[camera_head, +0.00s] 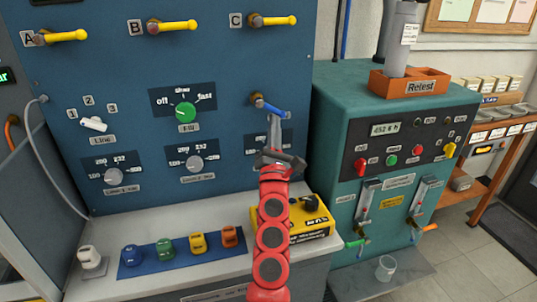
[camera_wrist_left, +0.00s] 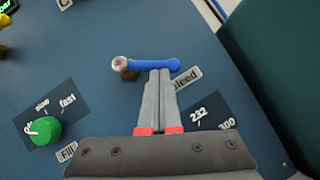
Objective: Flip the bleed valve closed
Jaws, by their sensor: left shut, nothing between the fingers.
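The bleed valve is a blue lever (camera_head: 268,106) on the blue panel. Its brass pivot is at the left, and the handle points right and slightly down in the head view. In the left wrist view the blue lever (camera_wrist_left: 145,64) runs across the picture, with the "Bleed" label (camera_wrist_left: 187,78) below its right end. My left gripper (camera_head: 274,118) is shut with nothing between its fingers. In the left wrist view its fingertips (camera_wrist_left: 160,72) are at the lower edge of the handle, near the free end; I cannot tell whether they touch it. My right gripper is not in view.
Yellow levers A (camera_head: 65,36), B (camera_head: 175,26) and C (camera_head: 275,20) are above. The green fill knob (camera_head: 186,112) is left of the bleed lever. A yellow box (camera_head: 305,222) stands on the bench beside my arm. A teal test cabinet (camera_head: 395,100) is at the right.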

